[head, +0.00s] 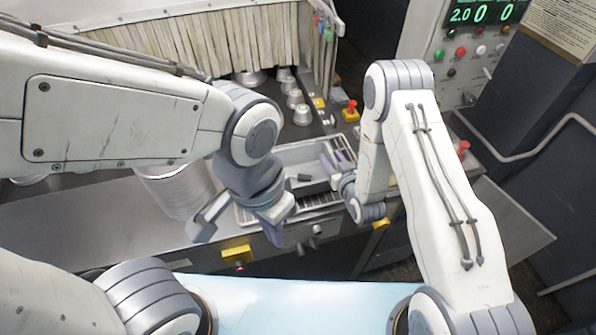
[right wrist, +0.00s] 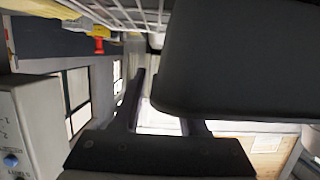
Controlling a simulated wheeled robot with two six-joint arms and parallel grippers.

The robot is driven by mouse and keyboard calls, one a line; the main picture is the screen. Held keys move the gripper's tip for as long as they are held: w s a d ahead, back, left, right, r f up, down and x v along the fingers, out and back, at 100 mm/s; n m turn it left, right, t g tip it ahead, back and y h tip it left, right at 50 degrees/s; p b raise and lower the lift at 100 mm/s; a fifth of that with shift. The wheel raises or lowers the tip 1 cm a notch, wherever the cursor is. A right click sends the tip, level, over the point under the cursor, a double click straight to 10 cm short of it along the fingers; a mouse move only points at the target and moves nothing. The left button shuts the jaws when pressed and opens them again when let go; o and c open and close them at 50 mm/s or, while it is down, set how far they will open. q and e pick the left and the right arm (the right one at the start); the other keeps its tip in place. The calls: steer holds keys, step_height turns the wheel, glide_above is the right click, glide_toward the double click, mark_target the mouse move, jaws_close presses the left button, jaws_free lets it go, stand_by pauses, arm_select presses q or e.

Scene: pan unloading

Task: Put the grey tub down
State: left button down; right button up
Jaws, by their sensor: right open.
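The grey tub (head: 285,188) is in the slatted metal tray (head: 322,199) on the counter in the head view. A dark object lies in or at it. In the right wrist view the tub (right wrist: 235,60) is a large dark shape at the upper right, covering part of one finger. My right gripper (head: 337,165) is at the tub's right end, with its jaws open; I cannot tell whether a finger touches the wall. My left gripper (head: 240,222) is open and empty, in front of the tub and to its left.
A stack of round pans (head: 178,190) stands left of the tray. Several metal cups (head: 295,100) and a red button (head: 351,108) are behind it. A strip curtain (head: 190,48) hangs at the back, and a control panel (head: 470,45) stands at the right.

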steer(key=shift+w+f, duration=0.1)
steer(key=shift+w, duration=0.1)
jaws_close()
stand_by(1.3)
